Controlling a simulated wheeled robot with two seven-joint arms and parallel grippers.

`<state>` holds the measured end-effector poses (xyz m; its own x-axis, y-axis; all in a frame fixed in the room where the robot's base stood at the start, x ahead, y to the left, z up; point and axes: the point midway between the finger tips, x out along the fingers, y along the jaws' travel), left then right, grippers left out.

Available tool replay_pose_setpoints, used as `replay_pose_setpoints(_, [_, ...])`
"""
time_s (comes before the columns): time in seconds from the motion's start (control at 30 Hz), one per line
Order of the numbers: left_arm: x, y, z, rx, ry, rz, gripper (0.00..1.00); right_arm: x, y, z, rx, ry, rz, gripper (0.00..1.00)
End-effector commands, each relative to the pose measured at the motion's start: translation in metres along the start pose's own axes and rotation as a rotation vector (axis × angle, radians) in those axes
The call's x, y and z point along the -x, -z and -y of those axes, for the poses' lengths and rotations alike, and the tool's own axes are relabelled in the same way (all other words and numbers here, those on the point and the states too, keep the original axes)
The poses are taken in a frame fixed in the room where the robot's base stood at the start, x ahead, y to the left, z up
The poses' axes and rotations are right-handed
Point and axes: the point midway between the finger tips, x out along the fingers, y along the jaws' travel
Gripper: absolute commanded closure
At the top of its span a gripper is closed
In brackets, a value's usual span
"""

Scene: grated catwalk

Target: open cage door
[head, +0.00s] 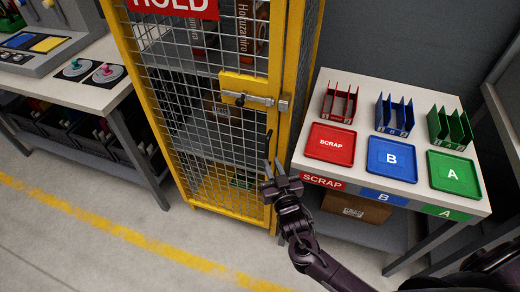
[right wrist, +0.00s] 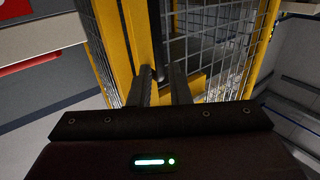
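The yellow cage's mesh door (head: 205,125) is shut against its frame in the head view. A yellow latch plate (head: 245,84) with a silver bolt (head: 258,100) sits at the door's right edge, and the bolt reaches towards the frame post. A dark upright handle (head: 268,143) is below the latch; it also shows in the right wrist view (right wrist: 156,35). My right gripper (head: 275,168) is just below the handle. In the wrist view its two fingers (right wrist: 160,80) stand apart, with the handle's lower end in line with the gap; contact is unclear. My left gripper is not in view.
A table right of the cage holds red, blue and green trays (head: 398,158) and racks (head: 395,113). A workbench (head: 75,90) with controls stands left. A cardboard box (head: 355,207) sits under the right table. The floor (head: 130,260) before the cage is clear.

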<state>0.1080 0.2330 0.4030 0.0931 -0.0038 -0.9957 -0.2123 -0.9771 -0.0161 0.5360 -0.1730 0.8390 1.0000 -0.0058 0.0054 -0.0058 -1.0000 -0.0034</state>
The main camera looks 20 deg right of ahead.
Motion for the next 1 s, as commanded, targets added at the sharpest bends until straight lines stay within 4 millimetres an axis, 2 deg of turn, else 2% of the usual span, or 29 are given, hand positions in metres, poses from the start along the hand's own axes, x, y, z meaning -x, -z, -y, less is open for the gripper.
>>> replay_pose_setpoints(0.2, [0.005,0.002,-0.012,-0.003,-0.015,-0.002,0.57,-0.036,0.001,0.000,0.001,0.000,0.000,0.83])
replay_pose_setpoints(0.43, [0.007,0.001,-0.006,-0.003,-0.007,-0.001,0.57,-0.064,-0.001,0.000,0.002,0.000,0.003,0.83])
replay_pose_setpoints(0.77, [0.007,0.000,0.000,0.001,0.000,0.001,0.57,-0.070,-0.002,0.000,0.001,0.000,0.005,0.83])
replay_pose_setpoints(0.8, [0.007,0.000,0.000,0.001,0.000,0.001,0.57,-0.070,-0.002,0.000,0.001,0.000,0.005,0.84])
replay_pose_setpoints(0.93, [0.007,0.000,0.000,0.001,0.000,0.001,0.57,-0.070,-0.002,0.000,0.001,0.000,0.005,1.00])
replay_pose_setpoints(1.0, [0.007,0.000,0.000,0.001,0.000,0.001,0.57,-0.070,-0.002,0.000,0.001,0.000,0.005,1.00])
